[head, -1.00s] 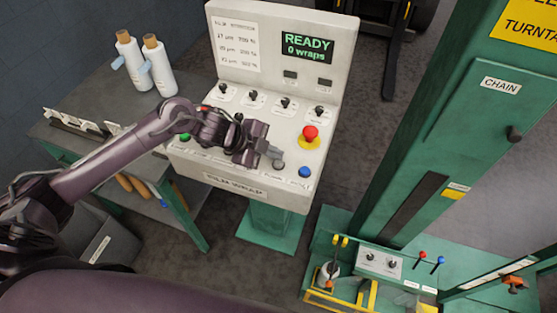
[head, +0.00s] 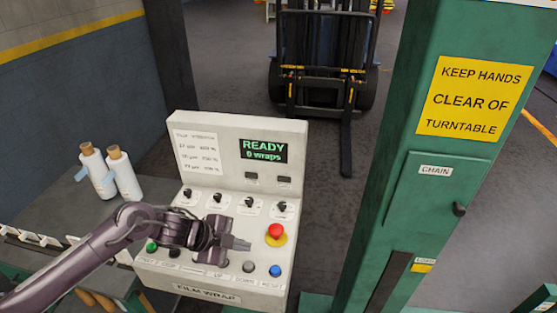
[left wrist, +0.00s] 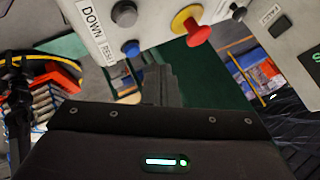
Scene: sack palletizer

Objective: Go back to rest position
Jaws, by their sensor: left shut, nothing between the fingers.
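My left gripper (head: 240,244) is shut and empty. In the head view it hovers over the lower part of the film wrap control panel (head: 212,280), left of the red emergency knob (head: 275,232). In the left wrist view its closed fingers (left wrist: 160,86) point toward the panel's lower edge, near the blue button (left wrist: 131,48) and the red knob (left wrist: 194,28). I cannot tell from these views whether the fingers touch the panel. The panel display (head: 262,151) reads READY, 0 wraps. My right gripper is not in view.
Two white bottles (head: 124,175) stand on the table (head: 60,215) at left. A green turntable column (head: 400,150) with a yellow sign (head: 475,97) rises at right. A forklift (head: 322,70) stands behind. Dark open floor (head: 225,60) lies beyond the panel.

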